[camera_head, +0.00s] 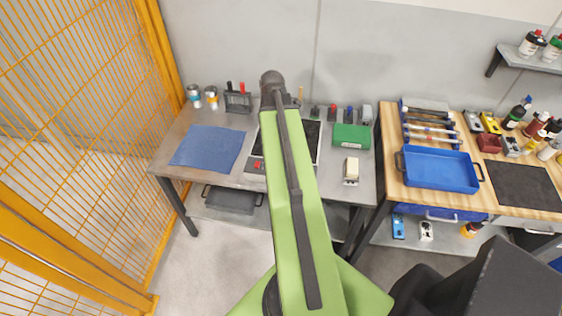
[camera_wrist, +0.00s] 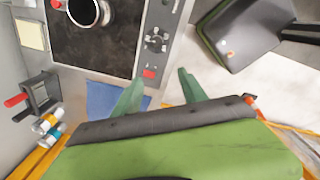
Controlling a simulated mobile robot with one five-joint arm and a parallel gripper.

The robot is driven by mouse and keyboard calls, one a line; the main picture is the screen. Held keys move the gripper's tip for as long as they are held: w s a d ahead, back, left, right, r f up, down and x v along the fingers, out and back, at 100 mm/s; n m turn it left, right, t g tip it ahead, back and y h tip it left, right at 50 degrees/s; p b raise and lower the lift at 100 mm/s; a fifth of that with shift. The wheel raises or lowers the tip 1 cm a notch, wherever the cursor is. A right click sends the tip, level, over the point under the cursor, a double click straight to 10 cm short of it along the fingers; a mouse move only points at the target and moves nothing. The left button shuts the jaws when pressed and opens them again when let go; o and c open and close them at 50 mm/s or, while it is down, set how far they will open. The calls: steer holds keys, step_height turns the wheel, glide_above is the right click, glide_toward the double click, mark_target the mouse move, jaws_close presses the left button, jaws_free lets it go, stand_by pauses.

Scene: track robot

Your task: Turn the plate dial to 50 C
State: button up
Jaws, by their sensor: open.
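In the wrist view the hot plate has a black top (camera_wrist: 98,42) with a metal-rimmed round vessel (camera_wrist: 88,10) on it. The plate dial (camera_wrist: 155,40) is a dark knob on the grey front strip, with a red switch (camera_wrist: 150,74) beside it. The dial's setting is too small to read. My gripper (camera_wrist: 160,77) is open and empty, its two green fingers apart. The dial shows beyond the fingertips, roughly between them in the picture, with no contact visible. In the head view my arm covers much of the hot plate (camera_head: 256,148), and the dial and fingers are hidden.
A blue mat (camera_head: 208,147) lies left of the plate on the grey bench. A green box (camera_head: 351,137) and a small cream block (camera_head: 351,169) are to its right. A dark bin (camera_head: 232,199) sits on the lower shelf. A yellow mesh fence (camera_head: 80,130) stands left.

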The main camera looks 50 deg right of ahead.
steer(key=shift+n, duration=0.6)
steer(key=d+f+b, duration=0.1)
steer(key=f+b, duration=0.4)
steer(key=d+f+b, duration=0.1)
steer(key=f+b, duration=0.5)
steer(key=s+d+f+b, duration=0.1)
steer(key=f+b, duration=0.5)
steer(key=shift+s+d+f, duration=0.1)
steer(key=shift+f, duration=0.05)
